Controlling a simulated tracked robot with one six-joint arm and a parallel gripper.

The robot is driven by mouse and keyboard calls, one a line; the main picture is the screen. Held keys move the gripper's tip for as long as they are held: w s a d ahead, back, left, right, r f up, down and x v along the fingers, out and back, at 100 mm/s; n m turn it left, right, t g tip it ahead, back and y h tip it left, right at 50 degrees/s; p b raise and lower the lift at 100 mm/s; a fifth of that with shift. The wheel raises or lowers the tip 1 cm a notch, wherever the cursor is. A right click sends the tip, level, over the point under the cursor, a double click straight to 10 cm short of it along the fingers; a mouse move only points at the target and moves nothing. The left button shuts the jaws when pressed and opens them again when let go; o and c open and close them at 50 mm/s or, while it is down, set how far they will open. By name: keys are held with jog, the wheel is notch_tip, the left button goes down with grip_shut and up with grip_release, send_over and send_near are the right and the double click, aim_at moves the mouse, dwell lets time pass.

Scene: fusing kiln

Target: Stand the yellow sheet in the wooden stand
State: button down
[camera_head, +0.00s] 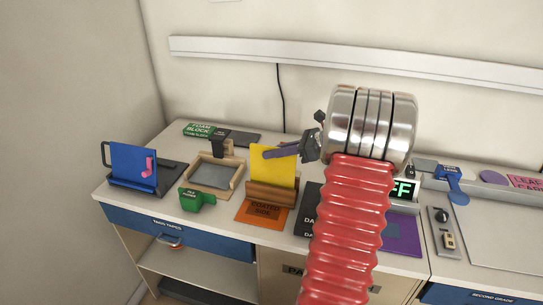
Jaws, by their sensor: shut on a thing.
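The yellow sheet (264,173) is upright with a slight tilt, at the wooden stand (272,193). Its lower edge is hidden behind the stand's front, so I cannot tell whether it rests in the slot. My gripper (275,152) reaches in from the right and is shut on the sheet near its top right. A purple-grey finger lies across the sheet's face. The other finger is hidden behind it.
The stand is on an orange mat (259,214) lettered "COATED SIDE". A wooden frame (238,181) and a green block-like item (196,200) are close on the left. A blue sheet in a rack (133,165) stands farther left. A dark mat (307,224) lies to the right.

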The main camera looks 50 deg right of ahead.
jog(key=shift+w+d+y, duration=0.2)
jog(key=shift+d+y, duration=0.1)
jog(key=shift+d, duration=0.1)
dwell(0.3)
jog(key=shift+w+d+f+m, duration=0.15)
jog(key=shift+w+d+m, duration=0.25)
jog(key=shift+d+m, duration=0.3)
jog(key=shift+d, duration=0.1)
jog(key=shift+w+d+f+g+y, duration=0.15)
jog(key=shift+w+d+g+y, duration=0.05)
jog(key=shift+d+g+y, duration=0.15)
jog(key=shift+w+d+f, duration=0.1)
jog(key=shift+w+d, duration=0.05)
jog(key=shift+d, duration=0.1)
jog(key=shift+w+d+f+m+y, duration=0.25)
jog(key=shift+w+d+m+y, duration=0.1)
jog(key=shift+d+m, duration=0.25)
dwell(0.6)
jog(key=shift+w+d+f, duration=0.15)
jog(key=shift+d, duration=0.25)
jog(key=shift+d+f, duration=0.1)
jog(key=shift+d, duration=0.05)
